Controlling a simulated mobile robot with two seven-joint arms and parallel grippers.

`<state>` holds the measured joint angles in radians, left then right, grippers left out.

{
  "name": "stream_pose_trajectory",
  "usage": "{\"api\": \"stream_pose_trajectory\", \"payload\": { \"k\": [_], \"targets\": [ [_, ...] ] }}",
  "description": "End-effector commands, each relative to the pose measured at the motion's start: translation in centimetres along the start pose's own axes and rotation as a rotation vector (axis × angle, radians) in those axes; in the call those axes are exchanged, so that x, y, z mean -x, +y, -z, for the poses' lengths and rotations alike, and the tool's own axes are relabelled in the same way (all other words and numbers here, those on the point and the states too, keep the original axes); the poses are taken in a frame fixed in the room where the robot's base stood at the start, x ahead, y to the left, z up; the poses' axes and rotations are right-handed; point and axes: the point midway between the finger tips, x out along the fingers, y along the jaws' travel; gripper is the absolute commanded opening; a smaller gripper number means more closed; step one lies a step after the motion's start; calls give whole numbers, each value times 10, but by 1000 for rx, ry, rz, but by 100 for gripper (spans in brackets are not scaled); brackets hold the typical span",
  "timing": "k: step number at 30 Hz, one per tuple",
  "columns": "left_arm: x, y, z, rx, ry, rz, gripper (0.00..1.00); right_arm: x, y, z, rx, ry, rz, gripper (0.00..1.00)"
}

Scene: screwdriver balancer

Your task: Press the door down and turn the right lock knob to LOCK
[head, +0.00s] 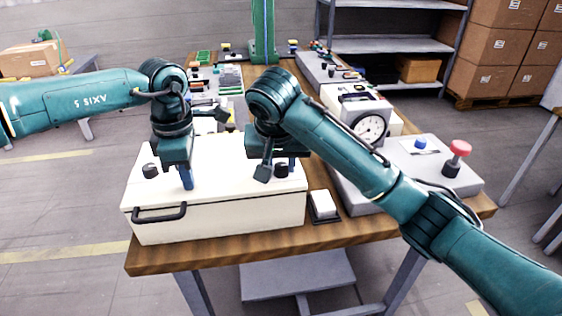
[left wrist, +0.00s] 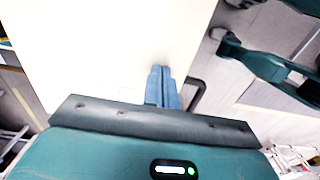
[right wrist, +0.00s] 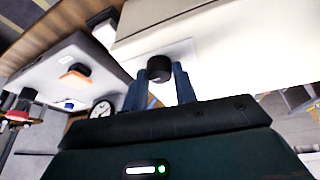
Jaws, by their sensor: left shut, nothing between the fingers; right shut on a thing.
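The door is the white top (head: 228,178) of a box with a dark handle (head: 160,214) on its front. It looks flat and down. The right lock knob (head: 281,171), black and round, is near the box's right edge. It also shows in the right wrist view (right wrist: 159,68) on a pale plate. My right gripper (right wrist: 160,82) has its blue fingers on either side of this knob and is shut on it. My left gripper (head: 188,186) is shut and empty, fingertips pointing down at the door behind the handle. Contact cannot be told. Lock lettering is not readable.
A left black knob (head: 151,171) sits on the box. A white switch block (head: 323,204) stands to the right of the box. Beyond it is a grey station with a dial gauge (head: 370,128) and a red button (head: 460,149). The wooden table edge (head: 220,255) runs along the front.

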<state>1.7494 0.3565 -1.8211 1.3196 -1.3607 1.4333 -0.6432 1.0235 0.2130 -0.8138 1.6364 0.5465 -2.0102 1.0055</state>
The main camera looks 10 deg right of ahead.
Motion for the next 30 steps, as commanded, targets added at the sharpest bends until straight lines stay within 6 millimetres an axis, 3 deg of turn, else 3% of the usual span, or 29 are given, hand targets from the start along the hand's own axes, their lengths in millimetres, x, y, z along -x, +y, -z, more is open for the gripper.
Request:
{"api": "stream_pose_trajectory", "payload": {
  "k": [15, 16, 23, 30],
  "targets": [
    [-6, -1, 1, -1, 4, 6, 0, 0, 0, -1, -15, -3, -9, 5],
    [-6, -1, 1, -1, 4, 6, 0, 0, 0, -1, -15, -3, -9, 29],
    [-6, -2, 0, -2, 4, 8, 0, 0, 0, -1, -16, -2, -8, 48],
    [-6, -2, 0, -2, 4, 9, 0, 0, 0, 0, -16, -1, -7, 50]
  ]
}}
